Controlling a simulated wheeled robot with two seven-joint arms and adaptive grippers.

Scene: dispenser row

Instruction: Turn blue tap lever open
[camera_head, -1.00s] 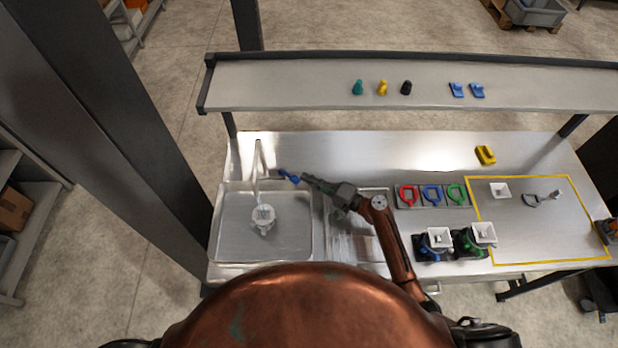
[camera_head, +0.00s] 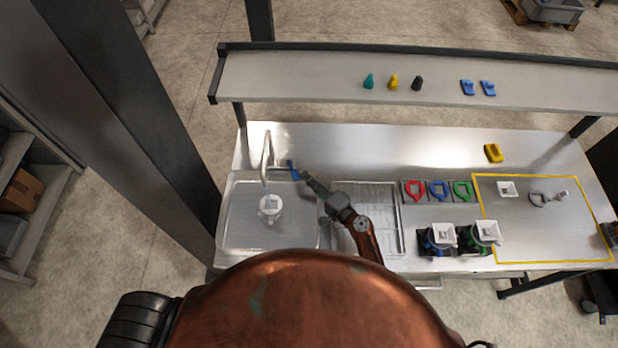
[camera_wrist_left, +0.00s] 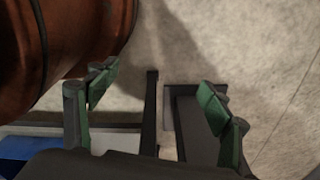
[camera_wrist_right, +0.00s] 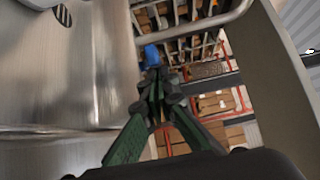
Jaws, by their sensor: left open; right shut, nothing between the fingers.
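The tap (camera_head: 266,151) stands at the back of the sink (camera_head: 232,238), its pale spout over the basin. Its blue lever (camera_head: 293,170) is to the right of the spout and slants from back left to front right. My right gripper (camera_head: 307,178) is shut and empty, its tips close to the lever's front end. In the right wrist view the blue lever (camera_wrist_right: 152,56) shows just beyond the closed fingertips (camera_wrist_right: 156,78); I cannot tell if they touch. My left gripper (camera_wrist_left: 157,92) is open and empty, seen only in its wrist view.
Red, blue and green handles (camera_head: 439,190) and two dark dispensers (camera_head: 440,240) are further right. A shelf (camera_head: 300,85) runs along the back.

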